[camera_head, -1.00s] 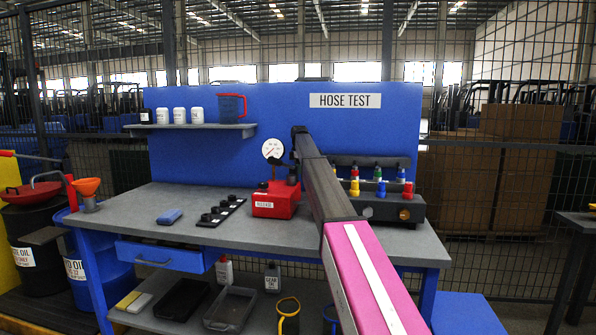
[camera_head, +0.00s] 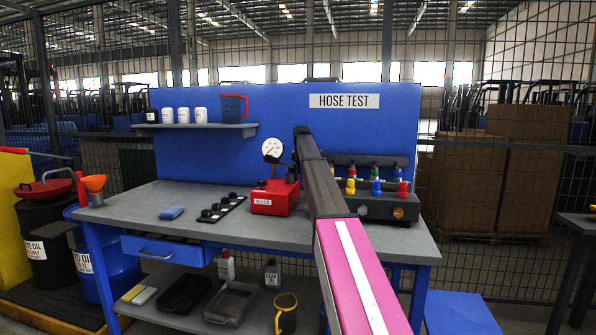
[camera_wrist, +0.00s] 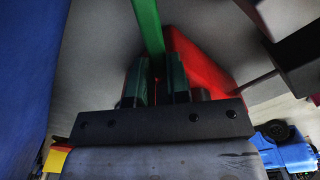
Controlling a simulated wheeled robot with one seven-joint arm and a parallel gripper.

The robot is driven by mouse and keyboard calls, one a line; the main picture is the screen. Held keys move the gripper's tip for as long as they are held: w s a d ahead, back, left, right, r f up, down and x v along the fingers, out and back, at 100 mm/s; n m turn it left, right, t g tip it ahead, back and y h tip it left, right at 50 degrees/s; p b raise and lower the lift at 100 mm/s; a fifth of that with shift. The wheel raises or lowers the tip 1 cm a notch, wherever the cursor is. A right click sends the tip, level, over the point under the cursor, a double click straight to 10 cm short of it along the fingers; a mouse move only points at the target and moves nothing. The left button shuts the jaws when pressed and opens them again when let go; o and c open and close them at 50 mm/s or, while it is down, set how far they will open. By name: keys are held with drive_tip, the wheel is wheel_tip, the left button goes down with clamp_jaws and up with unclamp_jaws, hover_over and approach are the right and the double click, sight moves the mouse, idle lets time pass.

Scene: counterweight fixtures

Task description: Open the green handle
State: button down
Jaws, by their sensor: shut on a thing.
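The green handle (camera_wrist: 148,28) is a flat green bar in the wrist view, running from the top edge down between the dark fingers of my gripper (camera_wrist: 157,80). The fingers are shut on it, one on each side. A red body (camera_wrist: 205,60) lies behind and to the right of the handle. In the head view a red unit (camera_head: 275,197) with a round white gauge (camera_head: 272,147) and a white label sits on the bench. My arm reaches to just beside it. The handle and the fingertips are hidden there.
The grey bench top (camera_head: 160,210) has a blue back panel (camera_head: 200,150) marked HOSE TEST. A dark block with coloured fittings (camera_head: 376,208) stands right of my arm.

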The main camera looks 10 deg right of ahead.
drive_tip(key=shift+s+d+n, duration=0.3)
drive_tip(key=shift+s+n, duration=0.3)
drive_tip(key=shift+n, duration=0.5)
drive_tip(key=c, duration=1.1)
unclamp_jaws()
drive_tip(key=shift+r, duration=0.1)
wheel_tip(320, 180, up, 11)
drive_tip(key=shift+f, duration=0.2)
drive_tip(key=shift+d, duration=0.1)
